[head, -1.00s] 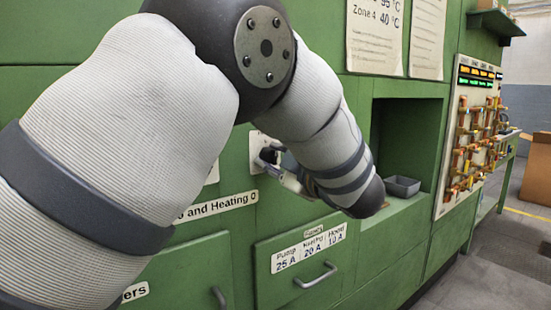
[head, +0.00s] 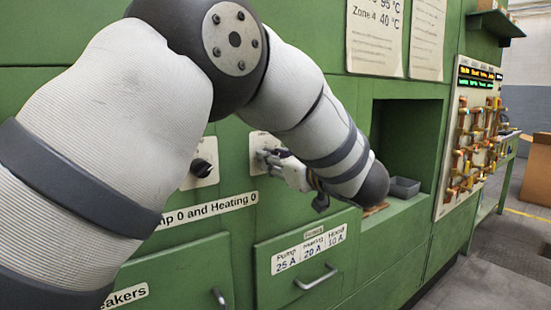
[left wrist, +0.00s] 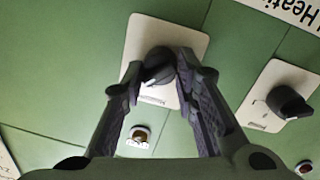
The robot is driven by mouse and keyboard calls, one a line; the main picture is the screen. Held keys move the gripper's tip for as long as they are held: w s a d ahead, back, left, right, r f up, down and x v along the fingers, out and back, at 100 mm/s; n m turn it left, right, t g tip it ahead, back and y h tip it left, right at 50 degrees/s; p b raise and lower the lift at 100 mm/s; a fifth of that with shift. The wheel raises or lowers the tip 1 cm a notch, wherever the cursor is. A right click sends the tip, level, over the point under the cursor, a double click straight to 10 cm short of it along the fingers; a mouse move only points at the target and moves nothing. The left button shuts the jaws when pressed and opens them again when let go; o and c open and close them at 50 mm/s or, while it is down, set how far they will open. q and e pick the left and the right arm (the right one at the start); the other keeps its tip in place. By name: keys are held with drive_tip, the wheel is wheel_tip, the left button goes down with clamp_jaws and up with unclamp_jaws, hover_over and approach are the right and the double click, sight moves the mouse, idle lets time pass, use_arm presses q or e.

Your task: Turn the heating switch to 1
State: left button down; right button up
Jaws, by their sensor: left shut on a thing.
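Two black rotary switches on pale plates sit side by side on the green panel. The label below (head: 206,212) reads "...mp 0 and Heating 0". My left gripper (head: 272,156) is at the right-hand switch plate (head: 259,139). In the left wrist view, turned upside down, my left gripper (left wrist: 160,66) has its two fingers on either side of that switch's black knob (left wrist: 157,62) and is shut on it. The knob's white mark shows, but I cannot read its setting. The other switch (head: 204,169) stands free at the left; it also shows in the left wrist view (left wrist: 288,101). My right gripper is out of view.
Below are green drawers with a fuse label (head: 309,249) and a metal handle (head: 316,277). An open recess with a grey tray (head: 404,187) lies to the right. A valve board (head: 468,140) is farther right. My left arm crosses the panel's front.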

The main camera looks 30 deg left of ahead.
use_arm(q)
drive_tip(key=m, duration=0.3)
drive_tip(key=shift+m, duration=0.4)
idle(0.3)
drive_tip(key=c, duration=1.3)
unclamp_jaws()
drive_tip(key=shift+d, duration=0.15)
drive_tip(key=v, duration=1.1)
drive_tip(key=shift+s+d+r, duration=0.1)
drive_tip(key=shift+d+r, duration=0.05)
drive_tip(key=shift+d, duration=0.2)
